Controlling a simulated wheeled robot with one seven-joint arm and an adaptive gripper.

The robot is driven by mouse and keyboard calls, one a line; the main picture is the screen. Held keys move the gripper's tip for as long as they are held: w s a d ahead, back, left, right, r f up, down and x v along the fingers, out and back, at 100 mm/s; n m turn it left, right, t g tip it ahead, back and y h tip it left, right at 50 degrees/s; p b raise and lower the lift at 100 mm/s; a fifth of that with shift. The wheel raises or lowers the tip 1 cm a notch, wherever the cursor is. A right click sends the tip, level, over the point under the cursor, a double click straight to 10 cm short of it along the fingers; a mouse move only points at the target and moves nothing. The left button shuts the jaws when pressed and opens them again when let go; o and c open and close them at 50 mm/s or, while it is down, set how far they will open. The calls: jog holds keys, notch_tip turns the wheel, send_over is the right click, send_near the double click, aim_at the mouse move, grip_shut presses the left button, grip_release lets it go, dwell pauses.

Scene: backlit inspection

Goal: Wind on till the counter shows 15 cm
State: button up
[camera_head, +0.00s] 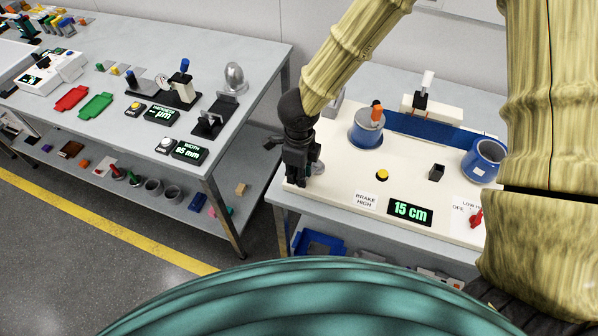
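The counter (410,212) on the cream winding panel (330,192) reads 15 cm in green. A blue-rimmed reel (366,136) with an orange crank knob (377,111) stands at the panel's left rear. A blue spool (485,163) stands at the right. A wide blue web (430,131) runs between them. My gripper (297,182) points down at the panel's left edge, apart from the reel and crank knob. It is beside a small grey knob (319,167), which it partly hides. I cannot tell whether they touch or how far the fingers are apart.
A yellow button (382,175), a black block (437,172), a "BRAKE HIGH" label (366,199) and a red switch (476,218) are on the panel. My arm hides the panel's right end. A gap separates this bench from the left bench (225,125) with gauges and trays.

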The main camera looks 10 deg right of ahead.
jog(key=shift+d, duration=0.1)
dwell(0.6)
jog(key=shift+s+d, duration=0.85)
jog(key=o, duration=1)
notch_tip(320, 180, up, 8)
jog(key=p, duration=0.8)
